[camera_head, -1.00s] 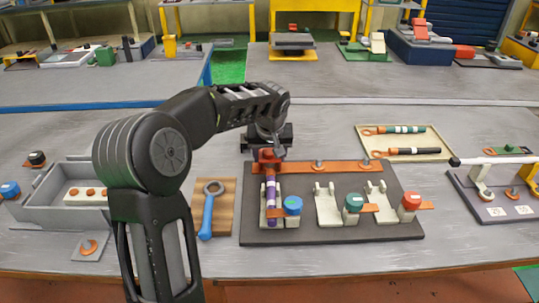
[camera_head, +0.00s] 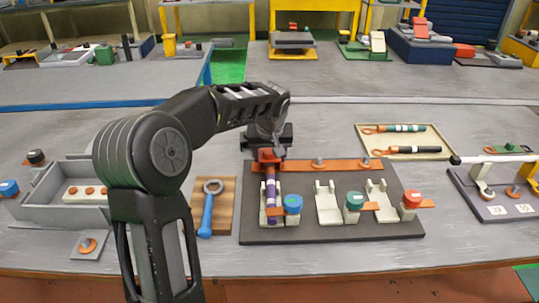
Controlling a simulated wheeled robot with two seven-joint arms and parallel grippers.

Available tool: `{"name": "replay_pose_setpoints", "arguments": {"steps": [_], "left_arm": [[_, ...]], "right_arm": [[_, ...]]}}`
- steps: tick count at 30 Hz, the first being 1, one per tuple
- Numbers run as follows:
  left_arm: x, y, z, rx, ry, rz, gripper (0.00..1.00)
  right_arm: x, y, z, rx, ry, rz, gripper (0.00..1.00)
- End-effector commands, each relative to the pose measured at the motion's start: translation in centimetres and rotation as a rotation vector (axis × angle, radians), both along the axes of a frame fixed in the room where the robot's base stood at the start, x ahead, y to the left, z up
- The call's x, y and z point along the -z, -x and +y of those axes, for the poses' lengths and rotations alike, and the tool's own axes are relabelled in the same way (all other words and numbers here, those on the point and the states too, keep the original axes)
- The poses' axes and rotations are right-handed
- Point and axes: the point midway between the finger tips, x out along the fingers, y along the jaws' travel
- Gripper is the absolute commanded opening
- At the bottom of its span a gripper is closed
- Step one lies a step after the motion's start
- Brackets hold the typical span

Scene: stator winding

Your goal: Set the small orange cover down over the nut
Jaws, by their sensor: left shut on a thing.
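My left gripper (camera_head: 270,145) reaches in from the left, over the left end of an orange bar (camera_head: 340,166) on a dark board (camera_head: 335,232). It is shut on a small orange-red piece (camera_head: 269,156), which appears to be the cover and is partly hidden by the fingers. A purple and white striped rod (camera_head: 270,202) shows just below it in a white holder. Nuts show on the bar's middle (camera_head: 319,162) and right part (camera_head: 364,162). Any nut under the gripper is hidden, so I cannot tell whether the cover touches one. My right gripper is not in view.
Blue (camera_head: 293,202), green (camera_head: 354,199) and red (camera_head: 411,197) knobs stand along the board's front. A wrench (camera_head: 208,210) lies left of it on wood. A tool tray (camera_head: 404,155) lies behind right. A grey box (camera_head: 64,212) stands left.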

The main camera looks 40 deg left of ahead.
Motion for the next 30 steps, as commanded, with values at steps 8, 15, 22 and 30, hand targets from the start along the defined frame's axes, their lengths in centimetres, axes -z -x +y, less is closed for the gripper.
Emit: {"name": "replay_pose_setpoints", "arguments": {"steps": [8, 15, 22, 30], "left_arm": [[0.1, 0.0, 0.0, 0.000, -0.001, -0.001, 0.72], [0.1, 0.0, 0.0, 0.000, 0.000, 0.000, 0.81], [-0.4, 0.0, 0.0, 0.000, -0.001, -0.001, 0.81], [-3.2, 0.0, 0.0, 0.000, -0.001, -0.001, 0.81]], "right_arm": [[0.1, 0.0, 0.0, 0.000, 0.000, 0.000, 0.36], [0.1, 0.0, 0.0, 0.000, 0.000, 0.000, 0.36], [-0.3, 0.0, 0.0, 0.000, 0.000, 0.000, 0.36], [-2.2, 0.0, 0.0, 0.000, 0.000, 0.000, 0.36]]}}
